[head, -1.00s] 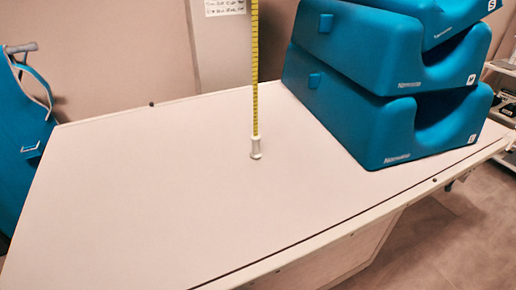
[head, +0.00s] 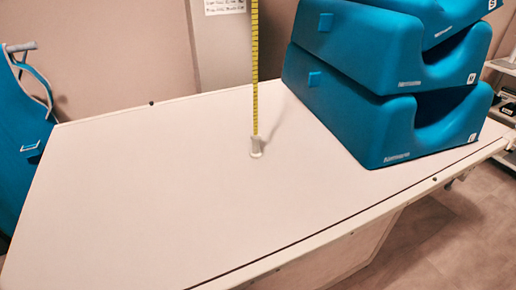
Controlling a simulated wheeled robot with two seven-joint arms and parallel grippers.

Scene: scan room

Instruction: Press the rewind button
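A yellow measuring tape (head: 255,70) hangs straight down in the head view from above the top of the picture. A small whitish end piece (head: 256,147) is at its lower end, at the white table top (head: 150,200); I cannot tell whether it touches the surface. No rewind button can be made out, and the upper end of the tape is out of the picture. Neither of my grippers is in view.
Stacked blue foam blocks (head: 345,115) stand on the table's right part. A blue board-like item (head: 25,150) with a grey handle is at the left. A paper sign (head: 224,6) is on the back wall. Shelves stand at far right. The table's left and front are clear.

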